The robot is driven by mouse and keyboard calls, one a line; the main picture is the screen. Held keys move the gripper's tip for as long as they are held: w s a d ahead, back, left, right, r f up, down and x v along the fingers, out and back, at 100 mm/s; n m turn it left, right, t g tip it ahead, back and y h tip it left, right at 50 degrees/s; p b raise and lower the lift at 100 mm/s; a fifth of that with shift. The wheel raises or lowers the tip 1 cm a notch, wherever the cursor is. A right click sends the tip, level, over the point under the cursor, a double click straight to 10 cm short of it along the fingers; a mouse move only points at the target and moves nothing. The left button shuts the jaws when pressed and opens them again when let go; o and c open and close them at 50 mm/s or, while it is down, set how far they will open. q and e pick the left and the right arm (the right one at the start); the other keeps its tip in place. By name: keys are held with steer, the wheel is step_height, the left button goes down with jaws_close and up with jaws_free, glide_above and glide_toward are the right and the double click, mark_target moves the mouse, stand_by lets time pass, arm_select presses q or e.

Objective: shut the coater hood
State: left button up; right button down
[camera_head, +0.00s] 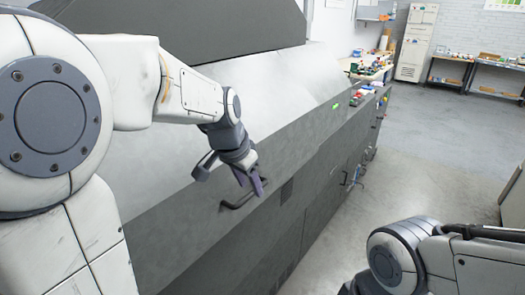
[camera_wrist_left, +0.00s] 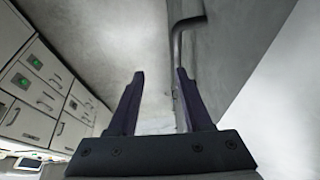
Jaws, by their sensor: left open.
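The coater is a long grey machine with a sloping light-grey hood (camera_head: 260,85) and a darker front face. I cannot tell for certain how far the hood stands open. A dark bar handle (camera_head: 238,200) is on the front face, just below my left gripper (camera_head: 232,180). The gripper is open, pointing down, with nothing between its fingers. In the left wrist view the fingers (camera_wrist_left: 160,76) are apart, and the handle (camera_wrist_left: 177,45) runs beside and partly behind the right-hand finger. I cannot tell whether they touch. My right gripper is out of the picture.
A dark sloping panel (camera_head: 190,22) rises behind the hood. More handles (camera_head: 345,178) follow along the front. A workbench (camera_head: 375,72), a pale cabinet (camera_head: 416,42) and shelves (camera_head: 470,75) stand at the back. The concrete floor (camera_head: 430,150) on the right is clear.

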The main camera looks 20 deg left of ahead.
arm_select(q)
steer(key=p, duration=0.2)
glide_toward(251, 193)
steer(key=x, duration=0.2)
steer(key=p+x, duration=0.1)
steer(key=x, duration=0.2)
steer(key=p+x, duration=0.1)
steer(key=x, duration=0.2)
steer(key=shift+w+d, duration=0.15)
steer(key=shift+w, duration=0.25)
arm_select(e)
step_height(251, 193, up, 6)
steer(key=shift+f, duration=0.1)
arm_select(q)
jaws_close()
stand_by(0.5)
